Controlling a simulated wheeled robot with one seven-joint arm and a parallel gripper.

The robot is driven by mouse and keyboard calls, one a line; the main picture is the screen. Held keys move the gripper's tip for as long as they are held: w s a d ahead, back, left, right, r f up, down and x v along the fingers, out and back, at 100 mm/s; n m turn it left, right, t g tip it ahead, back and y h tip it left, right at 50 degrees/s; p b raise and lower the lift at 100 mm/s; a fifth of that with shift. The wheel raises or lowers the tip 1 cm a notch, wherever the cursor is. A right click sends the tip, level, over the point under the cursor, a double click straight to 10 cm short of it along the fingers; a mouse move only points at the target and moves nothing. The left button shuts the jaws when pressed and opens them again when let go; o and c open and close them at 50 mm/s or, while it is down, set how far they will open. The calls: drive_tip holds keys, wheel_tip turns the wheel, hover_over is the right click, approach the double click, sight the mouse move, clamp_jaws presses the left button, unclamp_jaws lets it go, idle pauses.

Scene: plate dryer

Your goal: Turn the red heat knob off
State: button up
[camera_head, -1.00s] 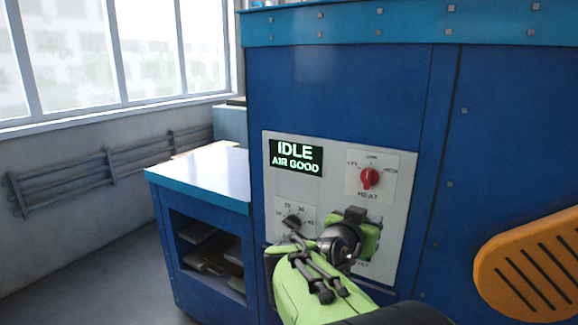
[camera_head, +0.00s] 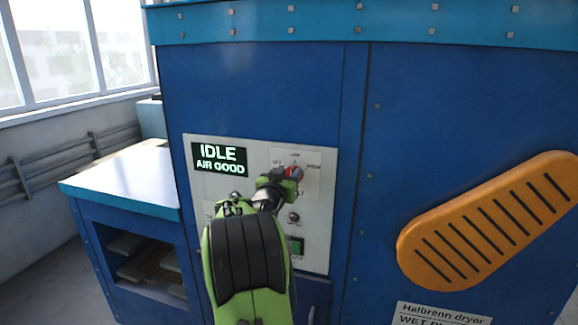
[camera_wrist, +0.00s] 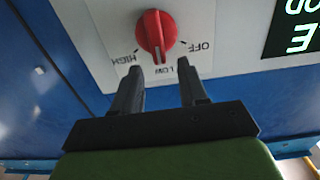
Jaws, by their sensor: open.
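The red heat knob (camera_head: 294,172) sits on the pale control panel (camera_head: 317,200), partly hidden behind my gripper in the head view. In the wrist view the red knob (camera_wrist: 156,34) appears upside down, with LOW, HIGH and OFF printed around it. Its white pointer line aims at LOW. My gripper (camera_wrist: 160,66) is open, its two dark fingers apart and empty. The fingertips are just short of the knob in the wrist view, one toward the HIGH side and one toward the OFF side. I see no contact.
A lit display (camera_head: 219,158) reading IDLE, AIR GOOD is left of the knob. A small round control (camera_head: 293,217) and a green button (camera_head: 297,246) are below. A blue side table (camera_head: 125,185) stands at left.

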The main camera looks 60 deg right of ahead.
drive_tip(key=shift+w+d, duration=0.2)
drive_tip(key=shift+d, duration=0.95)
drive_tip(key=shift+a, duration=0.1)
clamp_jaws()
